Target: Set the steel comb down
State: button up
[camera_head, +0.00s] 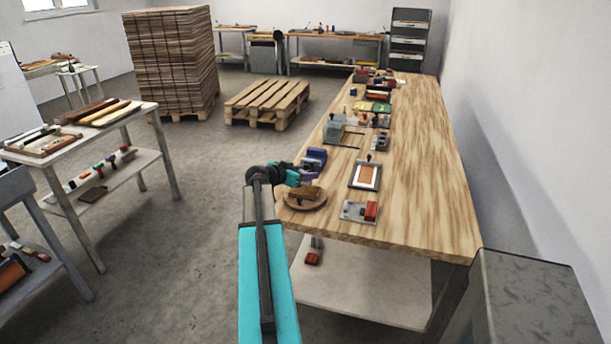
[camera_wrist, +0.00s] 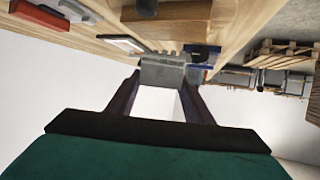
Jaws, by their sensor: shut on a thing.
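The steel comb (camera_wrist: 162,73) is a grey metal plate with a toothed edge. In the wrist view it sits between the fingertips of my gripper (camera_wrist: 160,88), which is shut on it. The wooden bench top (camera_wrist: 240,22) shows beyond the comb; I cannot tell whether the comb touches it. In the head view my gripper (camera_head: 308,176) is at the left edge of the long bench (camera_head: 420,150), close to a blue vise. The comb cannot be made out there.
The blue vise (camera_head: 316,156), a round wooden board (camera_head: 304,201) with a brown block, a framed panel (camera_head: 366,176) and a plate with a red block (camera_head: 360,211) crowd the near left bench. The bench's right side is clear. A pallet (camera_head: 268,101) stands beyond.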

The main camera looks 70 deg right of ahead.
jog(key=shift+f+p, duration=0.3)
jog(key=shift+f, duration=0.75)
jog(key=shift+f+b, duration=0.15)
jog(key=shift+b, duration=0.15)
jog(key=o, duration=1.1)
jog(key=shift+r+p, duration=0.25)
jog(key=shift+p, duration=0.1)
jog(key=shift+w+a, duration=0.1)
jog(key=shift+a, duration=0.2)
jog(key=b+v, duration=0.3)
jog(key=v, duration=0.8)
jog(key=shift+w+a, duration=0.1)
jog(key=shift+a, duration=0.1)
